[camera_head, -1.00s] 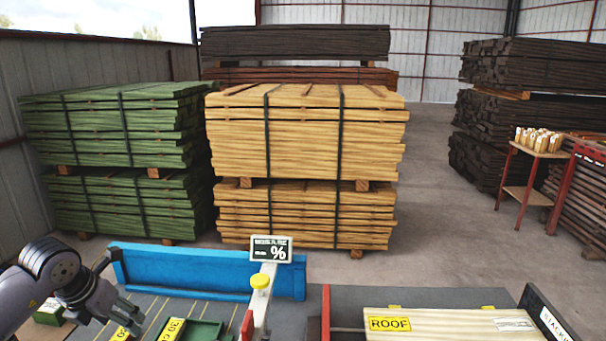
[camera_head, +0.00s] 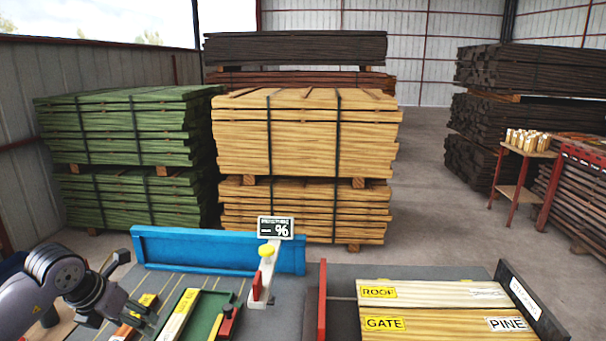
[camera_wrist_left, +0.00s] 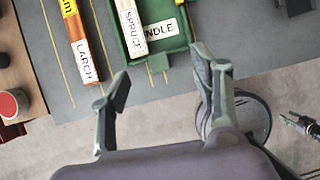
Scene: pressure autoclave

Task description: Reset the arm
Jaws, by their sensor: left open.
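My left gripper (camera_head: 143,317) is at the lower left of the head view, over the left part of the grey bench (camera_head: 335,281). In the left wrist view its two fingers (camera_wrist_left: 165,85) are spread apart with nothing between them. A block labelled LARCH (camera_wrist_left: 80,46) and a green tray (camera_wrist_left: 172,42) holding a block labelled SPRUCE (camera_wrist_left: 132,24) lie beyond the fingertips, apart from them. The green tray also shows in the head view (camera_head: 207,318), right of the gripper. I cannot make out my right gripper in either view.
A blue rail (camera_head: 215,251) runs along the bench's back edge. A post with a percent display (camera_head: 275,228) stands near the middle. Boards labelled ROOF and GATE (camera_head: 440,312) lie at right. Stacked timber (camera_head: 300,150) stands behind, with open floor (camera_head: 425,215) to its right.

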